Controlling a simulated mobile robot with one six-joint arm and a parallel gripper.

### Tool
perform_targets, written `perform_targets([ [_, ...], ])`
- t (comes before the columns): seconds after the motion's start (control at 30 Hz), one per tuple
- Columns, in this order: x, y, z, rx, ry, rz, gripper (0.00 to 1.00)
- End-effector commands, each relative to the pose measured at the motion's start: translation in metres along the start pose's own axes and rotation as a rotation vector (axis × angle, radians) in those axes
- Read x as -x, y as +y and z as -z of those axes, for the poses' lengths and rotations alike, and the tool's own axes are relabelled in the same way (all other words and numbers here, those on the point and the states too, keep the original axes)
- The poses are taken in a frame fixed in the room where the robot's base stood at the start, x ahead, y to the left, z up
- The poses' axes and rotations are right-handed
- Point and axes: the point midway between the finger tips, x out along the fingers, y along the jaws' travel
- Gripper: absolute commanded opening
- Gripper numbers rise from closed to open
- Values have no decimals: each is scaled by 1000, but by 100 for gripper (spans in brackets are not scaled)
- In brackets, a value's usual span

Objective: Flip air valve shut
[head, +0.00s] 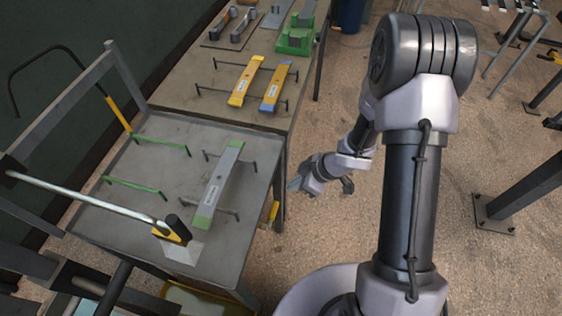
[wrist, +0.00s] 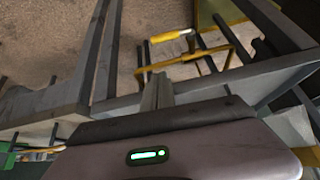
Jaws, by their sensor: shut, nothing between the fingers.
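My gripper (head: 293,185) hangs off the right side of the near bench, clear of its edge. In the wrist view its fingers (wrist: 158,92) are together and empty. A yellow handle with a pale tip (wrist: 172,37) shows beyond the fingers, apart from them, by a yellow bar frame under the bench. A bit of yellow (head: 272,212) also shows at the bench side in the head view. I cannot tell for sure whether this is the air valve, or how it is turned.
The near grey bench (head: 140,165) carries a green-ended bar (head: 218,185), green rods and a yellow-and-black block (head: 172,232) at the end of a long metal rod. A farther bench (head: 215,75) holds more coloured bars. Open gravelly floor (head: 335,240) lies right of the benches.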

Motion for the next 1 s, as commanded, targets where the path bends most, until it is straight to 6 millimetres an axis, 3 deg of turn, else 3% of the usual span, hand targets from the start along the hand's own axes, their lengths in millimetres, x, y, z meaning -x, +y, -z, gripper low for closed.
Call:
perform_targets([
  [0.1,-9,-15,-3,20,20,61,0],
  [0.47,-16,-17,-4,24,21,65,0],
  [0.93,-114,-23,-4,24,21,64,0],
  [1.0,-124,-23,-12,22,20,64,0],
])
